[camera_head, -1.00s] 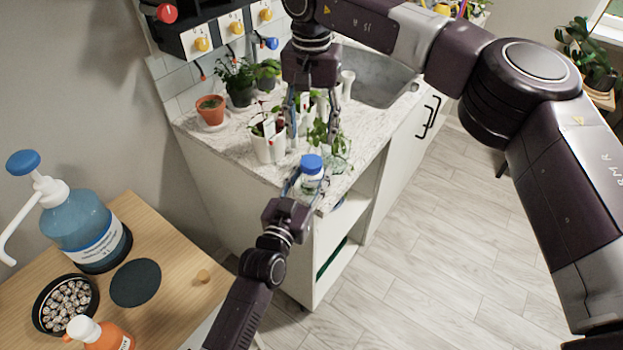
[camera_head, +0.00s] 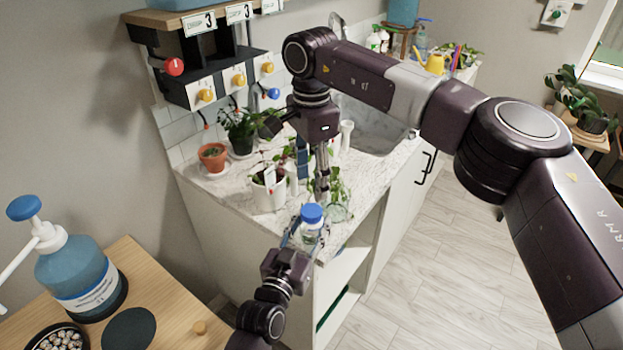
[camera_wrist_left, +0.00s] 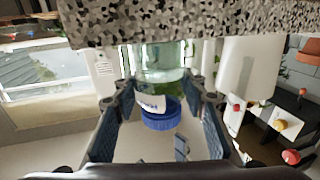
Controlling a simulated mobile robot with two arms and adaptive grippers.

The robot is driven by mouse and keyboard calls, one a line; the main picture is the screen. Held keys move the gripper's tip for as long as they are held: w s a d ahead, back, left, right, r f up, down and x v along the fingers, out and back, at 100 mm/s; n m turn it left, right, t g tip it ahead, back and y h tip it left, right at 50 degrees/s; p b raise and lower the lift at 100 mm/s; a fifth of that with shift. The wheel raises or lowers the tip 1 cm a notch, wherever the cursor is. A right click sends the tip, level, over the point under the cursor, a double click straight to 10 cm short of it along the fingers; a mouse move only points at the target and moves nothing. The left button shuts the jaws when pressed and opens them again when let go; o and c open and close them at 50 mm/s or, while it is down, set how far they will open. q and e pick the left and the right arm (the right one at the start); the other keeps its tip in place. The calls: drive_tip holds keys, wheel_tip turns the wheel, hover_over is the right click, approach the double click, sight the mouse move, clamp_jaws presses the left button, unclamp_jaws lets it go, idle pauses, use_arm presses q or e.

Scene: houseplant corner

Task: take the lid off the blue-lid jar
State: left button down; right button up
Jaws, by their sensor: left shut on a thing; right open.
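The blue-lid jar (camera_head: 308,231) is a small clear jar with a pale label at the front corner of the counter. Its blue lid (camera_head: 312,213) is on it; the lid also shows in the left wrist view (camera_wrist_left: 161,115). My left gripper (camera_head: 303,234) is shut around the jar's body, below the lid. In the left wrist view its two fingers (camera_wrist_left: 160,120) flank the jar. My right gripper (camera_head: 322,188) points down just above and behind the lid. It is open and empty, seen nearly edge-on, so its gap is hard to see.
A white pot with a plant (camera_head: 268,192) stands left of the right gripper, and a glass with a cutting (camera_head: 338,205) stands close behind the jar. A terracotta pot (camera_head: 213,157) is further left. The sink (camera_head: 372,125) is behind. The wooden table (camera_head: 165,300) is front left.

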sight(312, 210)
drive_tip(key=m, duration=0.7)
drive_tip(key=shift+m, duration=0.3)
drive_tip(key=m, duration=1)
drive_tip(key=shift+m, duration=0.4)
drive_tip(key=m, duration=0.3)
drive_tip(key=shift+m, duration=0.4)
drive_tip(key=m, duration=1)
drive_tip(key=shift+m, duration=0.4)
drive_tip(key=m, duration=0.3)
drive_tip(key=shift+m, duration=0.3)
drive_tip(key=m, duration=0.7)
drive_tip(key=shift+m, duration=0.3)
drive_tip(key=shift+f, duration=0.55)
wheel_tip(312, 210, down, 7)
drive_tip(key=shift+r, duration=0.1)
